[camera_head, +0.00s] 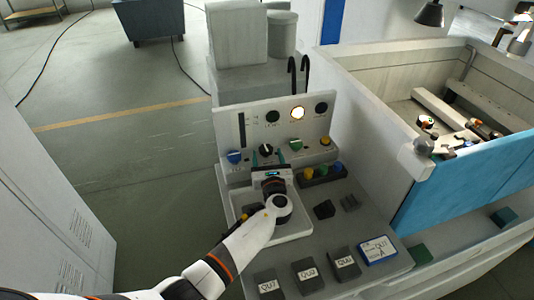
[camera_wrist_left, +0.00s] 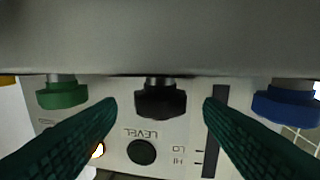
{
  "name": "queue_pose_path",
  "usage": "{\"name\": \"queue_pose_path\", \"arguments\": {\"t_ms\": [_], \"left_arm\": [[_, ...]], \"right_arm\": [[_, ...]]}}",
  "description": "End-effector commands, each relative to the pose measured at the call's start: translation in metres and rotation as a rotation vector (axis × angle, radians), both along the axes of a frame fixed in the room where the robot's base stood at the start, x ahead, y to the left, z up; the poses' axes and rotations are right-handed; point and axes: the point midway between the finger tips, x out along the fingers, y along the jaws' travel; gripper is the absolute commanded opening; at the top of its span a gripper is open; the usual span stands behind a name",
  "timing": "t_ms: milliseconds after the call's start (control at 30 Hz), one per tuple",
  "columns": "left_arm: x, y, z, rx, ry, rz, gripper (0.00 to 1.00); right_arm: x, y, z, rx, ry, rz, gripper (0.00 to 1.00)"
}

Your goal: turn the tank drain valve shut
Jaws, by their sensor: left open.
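A light control panel (camera_head: 315,127) stands at the back of the bench. A row of knobs sits low on it: blue (camera_head: 235,157), black (camera_head: 266,149), green (camera_head: 296,144) and yellow (camera_head: 325,141). No label naming the drain valve is legible. My left gripper (camera_head: 268,160) is open just in front of the black knob. In the left wrist view, which shows the panel upside down, the black knob (camera_wrist_left: 160,103) lies between the two green fingers, apart from both. The green knob (camera_wrist_left: 62,95) and blue knob (camera_wrist_left: 287,105) lie outside them. My right gripper is not in view.
A white tray (camera_head: 290,236) lies under my left wrist. Dark blocks (camera_head: 324,209), a holder with coloured caps (camera_head: 322,174), several labelled grey blocks (camera_head: 305,273) and a blue-edged card (camera_head: 378,249) occupy the bench. A walled tank (camera_head: 385,125) stands to the right.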

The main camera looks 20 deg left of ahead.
Motion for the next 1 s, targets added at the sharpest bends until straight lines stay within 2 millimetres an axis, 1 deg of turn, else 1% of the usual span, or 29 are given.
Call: {"name": "queue_pose_path", "arguments": {"t_ms": [33, 133, 467, 733, 1000], "left_arm": [[0.005, 0.003, 0.000, 0.001, 0.000, 0.001, 0.61], [0.010, 0.005, 0.000, 0.000, 0.000, 0.001, 0.61], [0.012, 0.006, 0.000, -0.001, 0.000, 0.001, 0.61], [0.012, 0.006, 0.000, -0.001, 0.000, 0.001, 0.17], [0.012, 0.008, 0.000, 0.001, 0.000, -0.034, 0.17]], "right_arm": [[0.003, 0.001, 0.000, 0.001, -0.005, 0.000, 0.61], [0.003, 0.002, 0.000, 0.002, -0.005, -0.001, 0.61], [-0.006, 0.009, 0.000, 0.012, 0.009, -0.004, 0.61], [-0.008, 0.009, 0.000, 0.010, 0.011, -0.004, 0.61], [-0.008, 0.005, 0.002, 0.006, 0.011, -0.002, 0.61]]}}
